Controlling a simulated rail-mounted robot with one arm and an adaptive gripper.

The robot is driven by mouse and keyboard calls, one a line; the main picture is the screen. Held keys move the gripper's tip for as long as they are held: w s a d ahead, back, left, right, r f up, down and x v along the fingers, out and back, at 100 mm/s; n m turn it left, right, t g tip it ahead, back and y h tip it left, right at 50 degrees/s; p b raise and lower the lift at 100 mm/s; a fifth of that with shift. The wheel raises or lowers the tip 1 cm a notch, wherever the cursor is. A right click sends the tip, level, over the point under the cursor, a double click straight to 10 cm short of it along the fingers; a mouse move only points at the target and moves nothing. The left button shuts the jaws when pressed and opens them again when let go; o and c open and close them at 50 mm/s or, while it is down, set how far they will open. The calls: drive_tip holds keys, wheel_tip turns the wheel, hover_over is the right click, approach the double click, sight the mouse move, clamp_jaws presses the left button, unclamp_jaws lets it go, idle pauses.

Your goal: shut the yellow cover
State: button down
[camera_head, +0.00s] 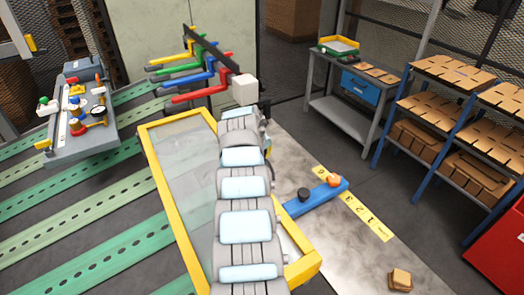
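The yellow cover (166,187) is a yellow rectangular frame around a clear pane, in the middle of the head view. Its far edge is at the upper left and a thick near corner is at the lower right. I cannot tell for sure how far it is tilted. My grey arm with pale blue panels stretches across it from the bottom edge and hides much of its right side. My gripper's fingers do not show; they are hidden beyond the far end of the arm. I cannot see whether they touch the cover.
A blue bar (312,199) with a dark knob and an orange knob lies right of the cover, beside a yellow numbered strip (357,211). Coloured hooks (190,75) and a white block (245,90) are behind. Blue-framed shelves (411,105) and a red box (503,255) stand right.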

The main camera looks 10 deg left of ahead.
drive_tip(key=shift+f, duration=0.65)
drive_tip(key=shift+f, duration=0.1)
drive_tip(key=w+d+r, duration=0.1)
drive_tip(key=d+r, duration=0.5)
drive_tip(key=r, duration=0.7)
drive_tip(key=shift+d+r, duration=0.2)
